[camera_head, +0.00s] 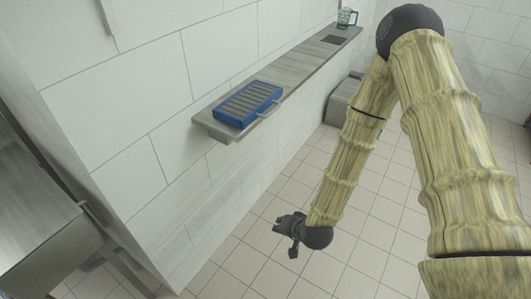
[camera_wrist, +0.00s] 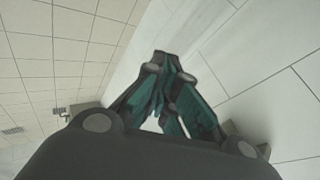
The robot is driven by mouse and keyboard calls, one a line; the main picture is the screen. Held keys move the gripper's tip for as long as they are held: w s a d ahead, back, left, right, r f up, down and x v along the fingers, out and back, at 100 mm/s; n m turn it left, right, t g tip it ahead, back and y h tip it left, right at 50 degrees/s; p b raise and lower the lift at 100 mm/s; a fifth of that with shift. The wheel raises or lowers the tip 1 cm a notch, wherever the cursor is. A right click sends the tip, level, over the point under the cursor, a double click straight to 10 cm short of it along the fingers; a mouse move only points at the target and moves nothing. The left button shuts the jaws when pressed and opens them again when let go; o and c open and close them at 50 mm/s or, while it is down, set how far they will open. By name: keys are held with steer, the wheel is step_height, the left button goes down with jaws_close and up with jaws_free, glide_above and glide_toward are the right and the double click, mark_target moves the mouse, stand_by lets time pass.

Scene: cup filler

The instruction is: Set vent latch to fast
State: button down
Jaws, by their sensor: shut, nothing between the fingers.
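I cannot make out a vent latch in either view. My gripper (camera_head: 287,226) hangs low over the tiled floor in the head view, below and to the right of the wall shelf (camera_head: 215,131), apart from it. In the wrist view my gripper (camera_wrist: 167,75) has its dark and teal fingers drawn together, with nothing seen between them. A blue tray with grey slats (camera_head: 248,103) lies on the near end of the shelf.
A glass mug (camera_head: 346,17) stands at the shelf's far end, near a dark square panel (camera_head: 333,39). A grey box-like unit (camera_head: 343,96) stands below the shelf. A metal counter (camera_head: 40,215) is at the left. The tiled floor (camera_head: 262,255) around my gripper is clear.

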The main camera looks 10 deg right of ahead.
steer(key=s+d+f+n+g+h, duration=0.1)
steer(key=s+d+f+g, duration=0.1)
steer(key=s, duration=0.7)
steer(key=s+d+f+n+g+h, duration=0.1)
steer(key=s+d+f+n+g, duration=0.1)
steer(key=s, duration=0.7)
steer(key=s+d+f+n+g+h, duration=0.1)
steer(key=s+d+f+n+g, duration=0.1)
steer(key=s+d+f, duration=0.3)
steer(key=s+d+g, duration=0.1)
steer(key=s+d, duration=0.1)
steer(key=s, duration=0.2)
steer(key=shift+s+f+h, duration=0.2)
steer(key=shift+s+h, duration=0.1)
steer(key=shift+w+a, duration=0.1)
steer(key=shift+a, duration=0.05)
